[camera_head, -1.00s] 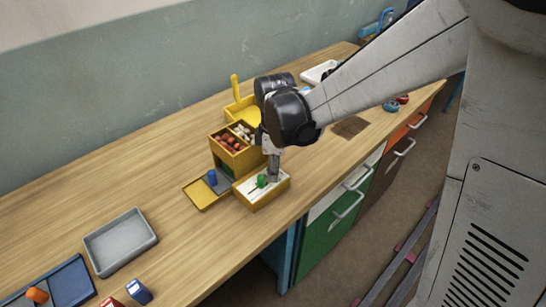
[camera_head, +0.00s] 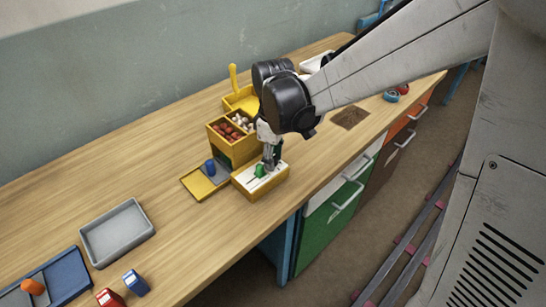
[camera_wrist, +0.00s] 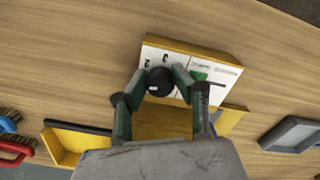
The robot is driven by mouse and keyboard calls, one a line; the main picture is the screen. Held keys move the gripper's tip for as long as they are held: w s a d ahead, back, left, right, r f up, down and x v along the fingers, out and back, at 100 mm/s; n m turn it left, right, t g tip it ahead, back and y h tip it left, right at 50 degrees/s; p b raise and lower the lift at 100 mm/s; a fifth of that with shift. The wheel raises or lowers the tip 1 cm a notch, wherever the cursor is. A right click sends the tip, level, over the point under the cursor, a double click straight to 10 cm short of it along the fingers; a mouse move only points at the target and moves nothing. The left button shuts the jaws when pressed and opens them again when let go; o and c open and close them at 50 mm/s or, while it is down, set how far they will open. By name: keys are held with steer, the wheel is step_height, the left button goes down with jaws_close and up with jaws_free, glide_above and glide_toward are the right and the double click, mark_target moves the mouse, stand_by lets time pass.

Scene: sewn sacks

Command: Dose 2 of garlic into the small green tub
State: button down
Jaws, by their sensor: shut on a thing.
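A yellow dispenser (camera_head: 221,149) stands mid-table, with several red pieces (camera_head: 232,128) in one bin and several whitish, garlic-like pieces (camera_head: 243,121) in another. In front of it is a low yellow box with a white control panel (camera_head: 250,184); the panel also shows in the wrist view (camera_wrist: 152,53), with printed numbers. A green knob (camera_head: 260,170) stands on the panel. My gripper (camera_head: 268,165) is down at the panel. In the wrist view my gripper (camera_wrist: 161,77) has its fingertips on either side of a round black knob (camera_wrist: 159,85). I cannot make out a small green tub.
A yellow tray with a blue knob (camera_head: 210,166) lies left of the panel. A grey tray (camera_head: 118,234) and a blue tray with an orange knob (camera_head: 33,286) are at lower left, near red (camera_head: 110,298) and blue (camera_head: 136,283) blocks. The table between is clear.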

steer(key=shift+m, duration=0.5)
steer(key=c, duration=1.7)
jaws_free()
steer(key=shift+n, duration=0.3)
